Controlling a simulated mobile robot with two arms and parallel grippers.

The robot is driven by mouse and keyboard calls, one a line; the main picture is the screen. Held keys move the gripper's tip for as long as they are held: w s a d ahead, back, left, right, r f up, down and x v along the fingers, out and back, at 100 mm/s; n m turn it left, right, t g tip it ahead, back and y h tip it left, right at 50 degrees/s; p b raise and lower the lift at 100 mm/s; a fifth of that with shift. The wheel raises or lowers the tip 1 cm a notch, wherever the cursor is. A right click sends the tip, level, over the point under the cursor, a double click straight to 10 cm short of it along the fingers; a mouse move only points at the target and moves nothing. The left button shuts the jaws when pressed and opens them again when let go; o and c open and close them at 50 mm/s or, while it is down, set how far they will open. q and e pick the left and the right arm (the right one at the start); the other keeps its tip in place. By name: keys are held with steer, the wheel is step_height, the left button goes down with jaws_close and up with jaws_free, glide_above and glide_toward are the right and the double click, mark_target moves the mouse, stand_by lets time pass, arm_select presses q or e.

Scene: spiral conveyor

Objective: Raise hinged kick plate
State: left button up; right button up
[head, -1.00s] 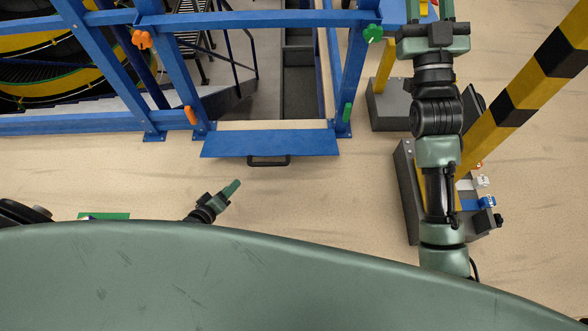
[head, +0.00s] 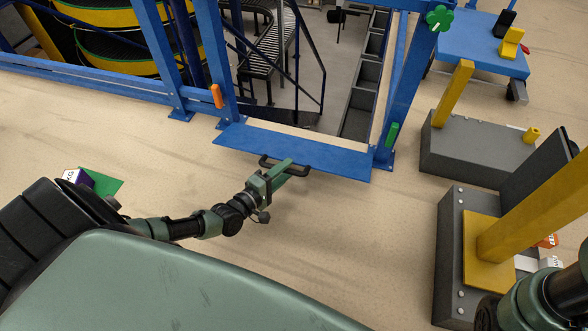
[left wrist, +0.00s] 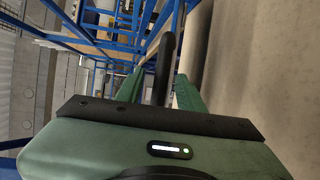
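The kick plate (head: 330,160) is a flat blue panel across the foot of the blue frame's opening in the head view. It lies low near the floor, with a black bar handle (head: 264,162) on its near edge. My left gripper (head: 285,173) reaches the handle from the near side. In the left wrist view the black handle (left wrist: 166,60) lies between my two green fingers (left wrist: 158,92), with gaps visible beside it. The left gripper is open around it. My right gripper is out of view; only part of that arm shows at the lower right.
Blue posts carry an orange tab (head: 217,96) and a green tab (head: 392,135). A grey block with a yellow post (head: 505,235) stands at the right, near another grey block (head: 480,152). The floor before the plate is clear.

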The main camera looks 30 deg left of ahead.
mark_target(292, 153)
arm_select(q)
steer(key=b+x, duration=0.1)
steer(key=x, duration=0.2)
steer(key=shift+w+f, duration=0.1)
steer(key=shift+w, duration=0.25)
jaws_close()
